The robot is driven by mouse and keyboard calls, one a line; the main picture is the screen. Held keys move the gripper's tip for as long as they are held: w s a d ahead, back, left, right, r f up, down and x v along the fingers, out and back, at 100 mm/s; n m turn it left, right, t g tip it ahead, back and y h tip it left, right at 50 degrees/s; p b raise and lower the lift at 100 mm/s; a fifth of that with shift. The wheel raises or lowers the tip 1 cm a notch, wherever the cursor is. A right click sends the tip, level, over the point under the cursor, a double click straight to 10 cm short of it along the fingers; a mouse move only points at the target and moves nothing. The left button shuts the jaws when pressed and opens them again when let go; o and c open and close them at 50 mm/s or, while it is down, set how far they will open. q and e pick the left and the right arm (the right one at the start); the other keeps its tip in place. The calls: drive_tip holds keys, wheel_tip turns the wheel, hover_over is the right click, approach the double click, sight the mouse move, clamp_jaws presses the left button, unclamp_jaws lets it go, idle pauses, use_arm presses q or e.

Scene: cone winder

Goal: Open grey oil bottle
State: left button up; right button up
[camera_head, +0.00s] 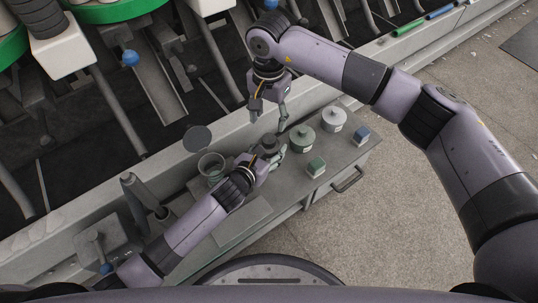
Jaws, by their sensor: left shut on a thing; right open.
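The grey oil bottle (268,144) appears as a small dark grey container on the grey cabinet top (345,158). My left gripper (272,155) is shut on it, reaching in from the lower left and hiding its lower part. My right gripper (269,118) is open and empty, pointing down just above and behind the bottle, with a gap between its two fingers. I cannot make out the bottle's cap clearly.
A green canister (302,138) and a pale grey canister (334,119) stand to the right. A small green box (316,167) and a blue box (361,134) lie in front of them. A round grey container (211,166) is at left. The machine rail runs behind.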

sight(269, 138)
use_arm(q)
clamp_jaws()
use_arm(e)
drive_tip(key=m, duration=1.6)
drive_tip(key=shift+m, duration=0.4)
drive_tip(key=m, duration=1.1)
drive_tip(key=shift+m, duration=0.3)
drive_tip(key=m, duration=1.5)
drive_tip(key=shift+m, duration=0.3)
drive_tip(key=m, duration=0.4)
drive_tip(key=shift+m, duration=0.4)
drive_tip(key=shift+f+m, duration=0.3)
drive_tip(key=shift+f, duration=0.05)
wheel_tip(269, 138, down, 7)
drive_tip(key=shift+f, duration=0.2)
